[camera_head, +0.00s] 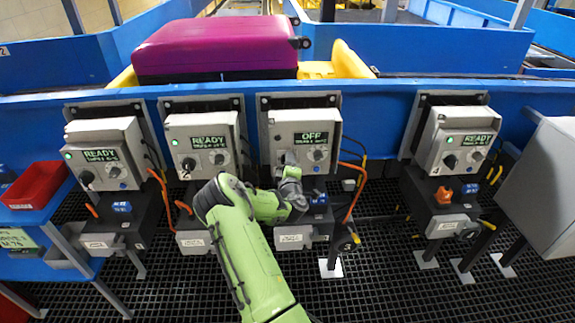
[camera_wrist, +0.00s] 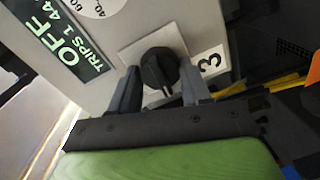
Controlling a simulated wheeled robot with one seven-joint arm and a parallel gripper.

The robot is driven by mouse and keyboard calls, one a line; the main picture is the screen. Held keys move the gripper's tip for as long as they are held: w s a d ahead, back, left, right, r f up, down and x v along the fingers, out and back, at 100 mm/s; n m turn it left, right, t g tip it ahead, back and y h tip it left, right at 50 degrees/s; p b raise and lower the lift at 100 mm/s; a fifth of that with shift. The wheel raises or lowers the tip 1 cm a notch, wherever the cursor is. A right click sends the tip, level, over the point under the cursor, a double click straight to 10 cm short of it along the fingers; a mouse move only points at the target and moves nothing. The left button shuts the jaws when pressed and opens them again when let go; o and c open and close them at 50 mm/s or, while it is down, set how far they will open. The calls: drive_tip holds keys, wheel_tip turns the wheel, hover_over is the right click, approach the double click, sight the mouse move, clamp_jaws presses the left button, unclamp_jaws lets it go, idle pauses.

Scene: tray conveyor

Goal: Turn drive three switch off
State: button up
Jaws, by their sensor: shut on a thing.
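The drive three box (camera_head: 306,132) is the third grey control box from the left in the head view. Its display (camera_head: 305,137) reads OFF, and the display also shows in the wrist view (camera_wrist: 62,45) with the words OFF and TRIPS. Its black rotary switch (camera_wrist: 160,68) sits beside a label with the number 3. My gripper (camera_wrist: 158,92) has one finger on each side of the switch knob and is shut on it. In the head view my gripper (camera_head: 287,165) is at the lower left of the box front and hides the switch.
Drive boxes reading READY with green lamps stand at left (camera_head: 104,152), next to drive three (camera_head: 203,143), and at right (camera_head: 463,139). A magenta suitcase (camera_head: 217,48) lies on the conveyor behind. A red bin (camera_head: 35,186) is at far left. A grey cabinet (camera_head: 541,168) stands at right.

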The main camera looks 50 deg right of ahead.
drive_tip(key=shift+f+n, duration=0.1)
drive_tip(key=shift+n, duration=0.3)
drive_tip(key=o, duration=1.1)
drive_tip(key=shift+c, duration=0.2)
drive_tip(key=shift+a, duration=0.1)
drive_tip(key=b+v, duration=0.6)
drive_tip(key=v, duration=0.9)
drive_tip(key=shift+s+a+b, duration=0.15)
drive_tip(key=shift+a+b, duration=0.2)
drive_tip(key=shift+b, duration=0.05)
